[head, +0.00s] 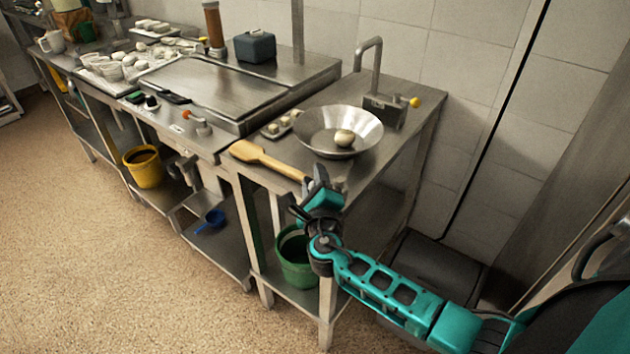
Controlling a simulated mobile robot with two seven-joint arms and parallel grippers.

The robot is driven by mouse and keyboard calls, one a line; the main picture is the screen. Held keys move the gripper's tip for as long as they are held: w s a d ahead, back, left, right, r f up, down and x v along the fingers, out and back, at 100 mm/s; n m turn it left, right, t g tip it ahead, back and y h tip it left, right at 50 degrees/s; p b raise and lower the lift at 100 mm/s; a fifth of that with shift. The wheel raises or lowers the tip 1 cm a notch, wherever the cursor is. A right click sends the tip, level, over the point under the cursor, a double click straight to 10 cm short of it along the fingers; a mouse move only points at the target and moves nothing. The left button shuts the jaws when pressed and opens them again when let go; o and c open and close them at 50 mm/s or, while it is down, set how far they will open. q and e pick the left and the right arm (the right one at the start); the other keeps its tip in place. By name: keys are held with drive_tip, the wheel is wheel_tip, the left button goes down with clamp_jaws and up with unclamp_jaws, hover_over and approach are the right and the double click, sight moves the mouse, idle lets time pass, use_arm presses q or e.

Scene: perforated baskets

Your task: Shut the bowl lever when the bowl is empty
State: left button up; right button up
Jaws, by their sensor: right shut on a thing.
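A wide metal bowl (312,122) stands on the steel counter (393,157) below a tap. One pale rounded lump (344,138) lies inside it, so the bowl is not empty. A metal block with a short lever ending in a yellow knob (414,102) sits behind the bowl, at the foot of the tap (376,68); I cannot tell whether it is open or shut. My right gripper (315,182) is at the counter's front edge, in front of the bowl, shut on the handle of a wooden spatula (262,157). My left gripper is out of view.
A flat steel griddle (213,88) lies left of the bowl, with an orange-tipped lever (189,116) on its front. A small tray with pale lumps (273,130) sits beside the bowl. A green bucket (297,268) and a yellow bucket (146,170) stand on lower shelves.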

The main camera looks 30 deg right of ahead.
drive_tip(key=shift+f+h, duration=0.15)
drive_tip(key=shift+h, duration=0.15)
drive_tip(key=o, duration=1)
drive_tip(key=shift+c, duration=0.2)
drive_tip(key=shift+o, duration=0.2)
drive_tip(key=shift+s, duration=0.1)
